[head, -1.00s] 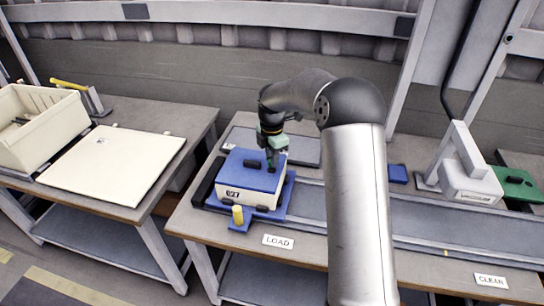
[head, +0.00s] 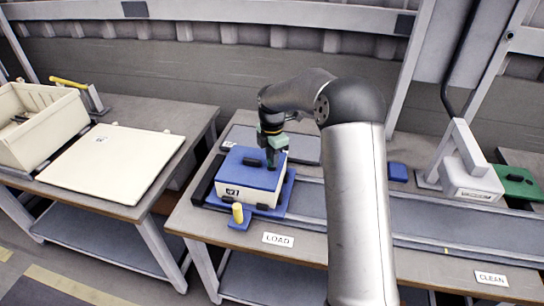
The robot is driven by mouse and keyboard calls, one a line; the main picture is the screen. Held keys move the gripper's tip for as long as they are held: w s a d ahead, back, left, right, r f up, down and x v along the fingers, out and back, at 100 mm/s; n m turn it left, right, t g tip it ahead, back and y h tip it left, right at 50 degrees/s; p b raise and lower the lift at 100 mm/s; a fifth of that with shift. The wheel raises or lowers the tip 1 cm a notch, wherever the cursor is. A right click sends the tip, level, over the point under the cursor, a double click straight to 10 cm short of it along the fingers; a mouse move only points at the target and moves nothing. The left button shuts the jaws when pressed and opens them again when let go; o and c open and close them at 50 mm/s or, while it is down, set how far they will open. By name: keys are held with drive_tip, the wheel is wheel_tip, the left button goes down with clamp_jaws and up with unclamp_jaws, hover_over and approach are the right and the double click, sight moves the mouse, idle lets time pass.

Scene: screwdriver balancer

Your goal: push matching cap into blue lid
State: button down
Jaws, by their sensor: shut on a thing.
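The blue lid (head: 238,175) lies flat on a white box (head: 258,198) in a blue holder (head: 291,192) on the middle table. A dark raised piece (head: 252,162) sits on the lid's top. My gripper (head: 271,166) points down over the right back part of the lid, with its tips at or just above the surface. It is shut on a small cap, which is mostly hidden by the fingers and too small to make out. I cannot tell whether the cap touches the lid or sits in an opening.
A yellow peg (head: 238,213) stands in front of the box. A grey rail (head: 420,225) runs right toward a white device (head: 470,180) and a green block (head: 515,180). The left table holds a cream bin (head: 45,140) and a flat cream board (head: 115,165).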

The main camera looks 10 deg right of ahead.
drive_tip(key=shift+f, duration=0.3)
idle(0.6)
drive_tip(key=c, duration=1.2)
unclamp_jaws()
drive_tip(key=shift+o, duration=0.2)
wheel_tip(320, 180, up, 17)
drive_tip(key=b, duration=0.2)
drive_tip(key=shift+r, duration=0.2)
